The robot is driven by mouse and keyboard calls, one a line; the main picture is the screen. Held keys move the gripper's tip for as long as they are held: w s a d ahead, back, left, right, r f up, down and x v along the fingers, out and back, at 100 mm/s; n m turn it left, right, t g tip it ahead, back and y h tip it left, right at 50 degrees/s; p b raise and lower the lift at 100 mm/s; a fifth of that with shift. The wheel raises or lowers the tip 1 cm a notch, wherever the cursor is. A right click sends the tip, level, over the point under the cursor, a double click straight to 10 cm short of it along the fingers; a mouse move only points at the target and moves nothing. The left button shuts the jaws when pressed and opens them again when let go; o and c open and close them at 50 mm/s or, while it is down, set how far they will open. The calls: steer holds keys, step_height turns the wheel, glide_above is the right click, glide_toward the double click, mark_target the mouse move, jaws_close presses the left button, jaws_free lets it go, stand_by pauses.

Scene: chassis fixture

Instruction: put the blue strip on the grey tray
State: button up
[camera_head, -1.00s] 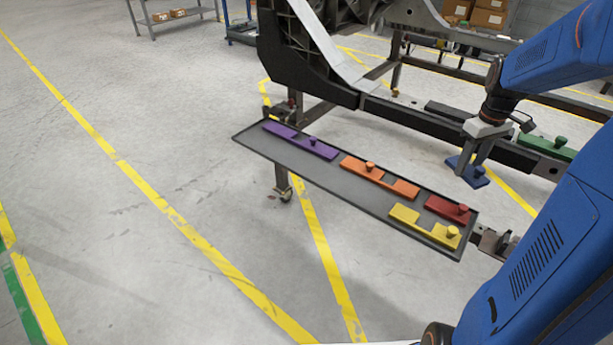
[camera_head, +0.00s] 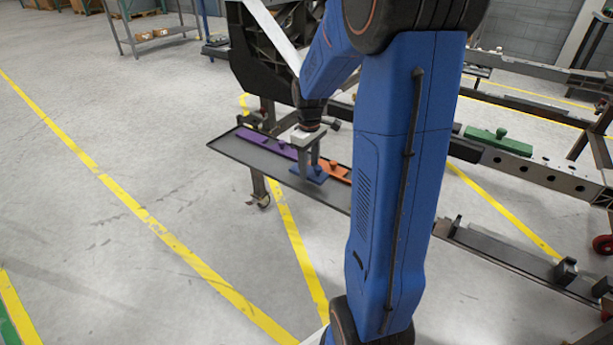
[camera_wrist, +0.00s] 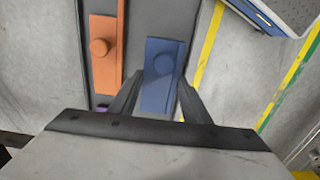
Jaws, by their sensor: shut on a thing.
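The blue strip (camera_head: 309,174) is held in my gripper (camera_head: 306,165), over the grey tray (camera_head: 253,157) in the head view. In the wrist view the blue strip (camera_wrist: 161,75) with its round knob lies between the fingers of my gripper (camera_wrist: 155,98), beside the orange strip (camera_wrist: 103,62). I cannot tell whether the blue strip touches the tray. The purple strip (camera_head: 252,141) lies along the tray's back edge, and the orange strip (camera_head: 337,172) lies just right of the blue one. The tray's right part is hidden behind my arm.
A green strip (camera_head: 497,141) rests on the chassis beam (camera_head: 530,170) at the right. The dark chassis frame (camera_head: 262,65) rises behind the tray. The tray's front left surface is bare. Open floor with yellow lines lies to the left.

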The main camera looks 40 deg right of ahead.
mark_target(310, 171)
steer(key=shift+f, duration=1.9)
steer(key=shift+f, duration=0.15)
steer(key=o, duration=0.8)
steer(key=shift+d, duration=0.1)
